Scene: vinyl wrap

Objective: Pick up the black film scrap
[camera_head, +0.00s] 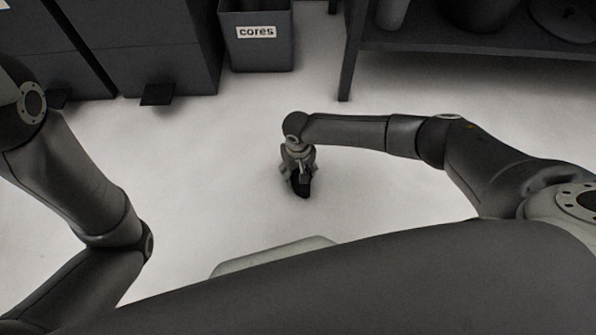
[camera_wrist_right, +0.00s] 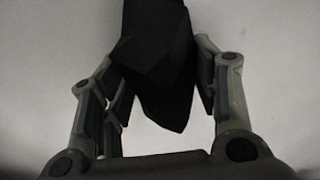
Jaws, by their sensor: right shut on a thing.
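The black film scrap (camera_wrist_right: 158,62) is a dark, crumpled, angular piece in the right wrist view, between the two fingers of my right gripper (camera_wrist_right: 160,95). The gripper is shut on it. In the head view my right gripper (camera_head: 298,178) points down at the pale floor, and the scrap (camera_head: 303,187) shows as a small black patch at its fingers. I cannot tell whether the scrap touches the floor. My left arm shows at the left of the head view, but its gripper is out of view.
A grey bin labelled "cores" (camera_head: 256,52) stands at the back. Dark cabinets (camera_head: 150,45) with pedals stand left of it. A dark shelf unit (camera_head: 470,48) with several items stands at the back right. The floor around my right gripper is clear.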

